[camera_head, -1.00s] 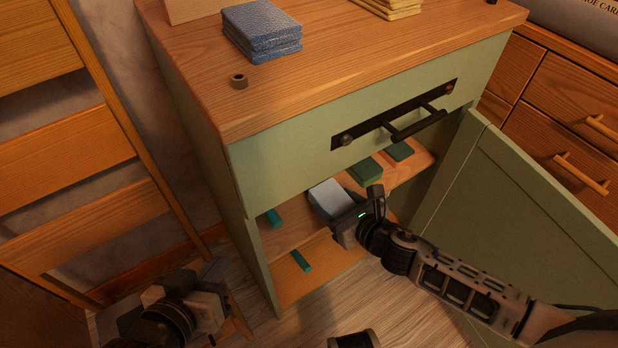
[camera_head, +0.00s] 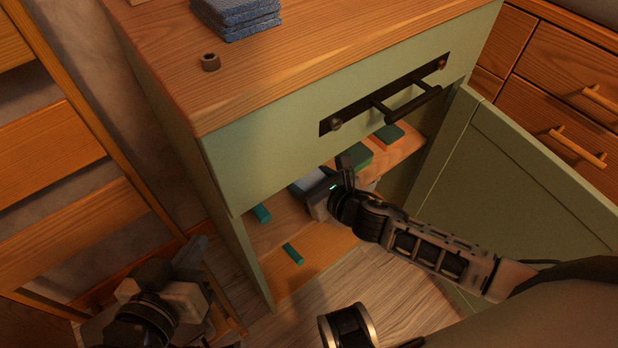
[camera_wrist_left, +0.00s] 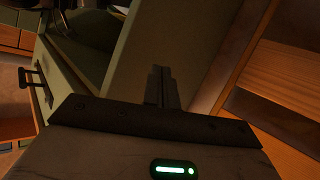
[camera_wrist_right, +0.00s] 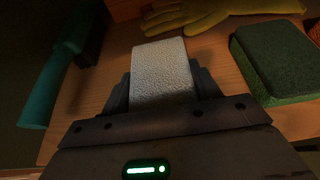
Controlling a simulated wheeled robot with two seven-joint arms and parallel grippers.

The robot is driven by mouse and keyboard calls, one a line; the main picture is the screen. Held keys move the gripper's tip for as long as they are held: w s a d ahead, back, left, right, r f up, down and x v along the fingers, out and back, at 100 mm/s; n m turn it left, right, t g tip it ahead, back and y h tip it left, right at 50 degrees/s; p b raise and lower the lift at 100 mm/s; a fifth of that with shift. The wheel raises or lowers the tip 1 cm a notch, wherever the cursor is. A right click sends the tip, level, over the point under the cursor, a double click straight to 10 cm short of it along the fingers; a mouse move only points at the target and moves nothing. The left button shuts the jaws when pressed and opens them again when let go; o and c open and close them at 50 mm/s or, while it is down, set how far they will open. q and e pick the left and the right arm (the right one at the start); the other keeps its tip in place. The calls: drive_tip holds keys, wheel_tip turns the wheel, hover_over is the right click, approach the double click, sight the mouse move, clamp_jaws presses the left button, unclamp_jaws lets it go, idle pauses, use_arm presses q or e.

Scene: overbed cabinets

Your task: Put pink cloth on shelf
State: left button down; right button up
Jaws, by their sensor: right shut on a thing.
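A pale, whitish folded cloth (camera_wrist_right: 162,72) with a rough texture is between the fingers of my right gripper (camera_wrist_right: 160,92) in the right wrist view; no clear pink shows in this light. In the head view, the cloth (camera_head: 306,183) is inside the open cabinet, just over the upper wooden shelf (camera_head: 283,222), partly hidden by my right gripper (camera_head: 333,180). I cannot tell whether it touches the shelf. My left gripper (camera_head: 197,247) is outside the cabinet's left side, shut and empty; its fingers (camera_wrist_left: 160,85) are together in the left wrist view.
On the shelf are a green sponge (camera_wrist_right: 275,62), yellow gloves (camera_wrist_right: 205,12) and a teal-handled item (camera_wrist_right: 52,85). The green door (camera_head: 530,190) stands open at the right. A drawer handle (camera_head: 405,105) juts out above the opening. Blue cloths (camera_head: 236,15) lie on top.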

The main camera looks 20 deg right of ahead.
drive_tip(key=o, duration=1)
use_arm(q)
drive_tip(key=shift+r, duration=0.15)
use_arm(e)
drive_tip(key=shift+s+d+r+p, duration=0.1)
drive_tip(key=shift+s+r+p, duration=0.1)
drive_tip(key=shift+p, duration=0.1)
use_arm(q)
drive_tip(key=shift+s+a+f+g+y+p, duration=0.1)
drive_tip(key=shift+a+f+g+y+p, duration=0.1)
drive_tip(key=shift+f+g+p, duration=0.3)
drive_tip(key=shift+s+a+f+g+y+p, duration=0.1)
drive_tip(key=shift+a+f+g+p, duration=0.1)
drive_tip(key=shift+f+p, duration=0.5)
use_arm(e)
drive_tip(key=v, duration=1.1)
drive_tip(key=shift+s+d+r, duration=0.1)
drive_tip(key=shift+s+r, duration=0.1)
use_arm(q)
drive_tip(key=shift+w+r, duration=0.15)
